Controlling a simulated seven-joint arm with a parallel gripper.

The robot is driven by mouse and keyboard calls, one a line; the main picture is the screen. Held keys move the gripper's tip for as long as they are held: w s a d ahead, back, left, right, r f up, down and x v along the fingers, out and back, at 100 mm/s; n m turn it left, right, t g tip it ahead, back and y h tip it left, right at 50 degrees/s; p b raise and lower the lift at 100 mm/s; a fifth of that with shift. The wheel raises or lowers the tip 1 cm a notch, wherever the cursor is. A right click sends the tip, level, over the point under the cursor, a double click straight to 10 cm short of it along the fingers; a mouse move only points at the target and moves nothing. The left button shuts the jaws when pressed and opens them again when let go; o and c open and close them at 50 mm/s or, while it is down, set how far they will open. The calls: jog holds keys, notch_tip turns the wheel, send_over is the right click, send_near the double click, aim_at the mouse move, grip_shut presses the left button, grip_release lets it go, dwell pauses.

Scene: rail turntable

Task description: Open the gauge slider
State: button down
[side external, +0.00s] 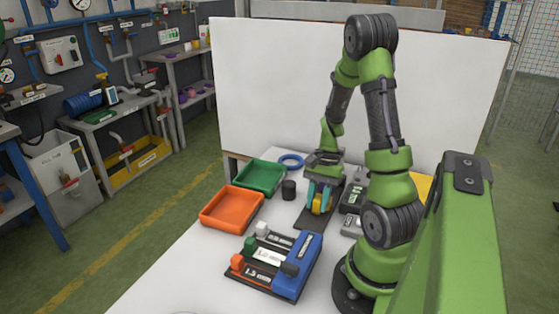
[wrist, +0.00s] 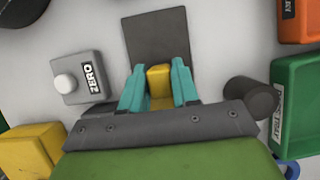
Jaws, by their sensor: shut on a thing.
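My gripper (side external: 318,203) reaches down to a dark flat plate (side external: 305,219) near the middle of the table. In the wrist view my teal fingers (wrist: 159,80) are shut on a yellow block (wrist: 159,76), one finger on each side. The dark plate (wrist: 156,38) extends beyond the block in that view. The block's lower part is hidden by the fingers and wrist. A blue housing (side external: 306,262) with dark strips labelled in mm stands at the table's front. I cannot tell for certain which part is the gauge slider.
An orange tray (side external: 232,222) and a green tray (side external: 259,192) lie left of the plate. A dark cylinder (side external: 289,190) stands close beside the gripper. A grey box marked ZERO (wrist: 80,78) is on the other side. A blue ring (side external: 291,161) lies behind.

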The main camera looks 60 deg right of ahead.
aim_at(310, 224)
jog(key=shift+a, duration=1.7)
jog(key=c, duration=0.9)
grip_release()
jog(key=shift+d+r, duration=0.2)
jog(key=v, duration=1.6)
jog(key=shift+r, duration=0.25)
